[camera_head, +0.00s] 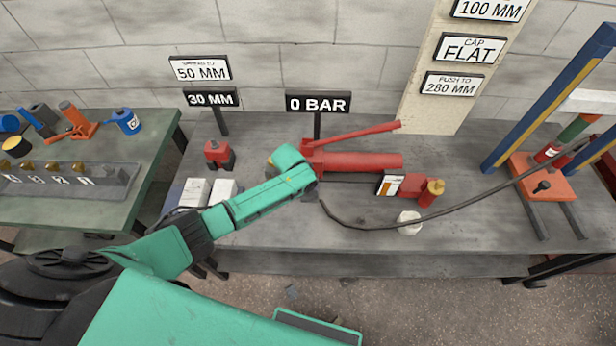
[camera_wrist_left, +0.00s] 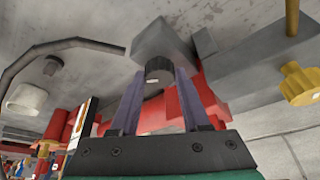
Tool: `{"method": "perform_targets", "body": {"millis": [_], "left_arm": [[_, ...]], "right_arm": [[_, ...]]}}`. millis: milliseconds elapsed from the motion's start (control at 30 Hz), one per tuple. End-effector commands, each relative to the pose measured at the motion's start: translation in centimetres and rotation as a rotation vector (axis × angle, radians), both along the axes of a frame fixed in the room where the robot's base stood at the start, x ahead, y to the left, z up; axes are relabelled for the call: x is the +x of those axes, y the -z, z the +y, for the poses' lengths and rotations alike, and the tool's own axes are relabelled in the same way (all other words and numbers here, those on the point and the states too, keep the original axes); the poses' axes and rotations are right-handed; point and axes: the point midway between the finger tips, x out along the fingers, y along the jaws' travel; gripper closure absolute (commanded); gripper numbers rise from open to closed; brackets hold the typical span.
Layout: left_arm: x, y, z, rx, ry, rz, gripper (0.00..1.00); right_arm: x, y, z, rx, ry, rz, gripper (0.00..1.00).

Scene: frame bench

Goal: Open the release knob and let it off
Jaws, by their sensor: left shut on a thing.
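The red hand pump (camera_head: 365,162) lies on the grey bench, with its red lever (camera_head: 355,134) above the cylinder. My left gripper (camera_head: 308,186) is at the pump's left end, and its green wrist hides that end in the head view. In the left wrist view my left gripper (camera_wrist_left: 157,80) has its two fingers on either side of a dark ribbed knob (camera_wrist_left: 158,68) under a grey block (camera_wrist_left: 161,40). It is shut on this knob. Any turn of the knob cannot be told. My right gripper is not in view.
A sign (camera_head: 318,103) reads 0 BAR. A black hose (camera_head: 400,224) runs along the bench front to the press frame (camera_head: 545,180) at right. A red jack (camera_head: 219,154) and pale blocks (camera_head: 194,192) stand left. A brass knob (camera_wrist_left: 302,85) hangs beside the gripper.

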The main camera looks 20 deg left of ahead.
Motion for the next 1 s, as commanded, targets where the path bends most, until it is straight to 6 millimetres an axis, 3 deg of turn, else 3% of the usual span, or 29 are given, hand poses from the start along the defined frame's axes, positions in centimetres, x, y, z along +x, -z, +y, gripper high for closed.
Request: {"method": "perform_targets", "body": {"millis": [500,1000], "left_arm": [[0.16,-0.23,-0.25,-0.002,-0.332,-0.005,1.0],[0.25,-0.28,-0.21,-0.001,-0.381,-0.008,1.0]], "right_arm": [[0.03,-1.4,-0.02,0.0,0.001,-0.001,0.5],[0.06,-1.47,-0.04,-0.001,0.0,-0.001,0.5]]}}
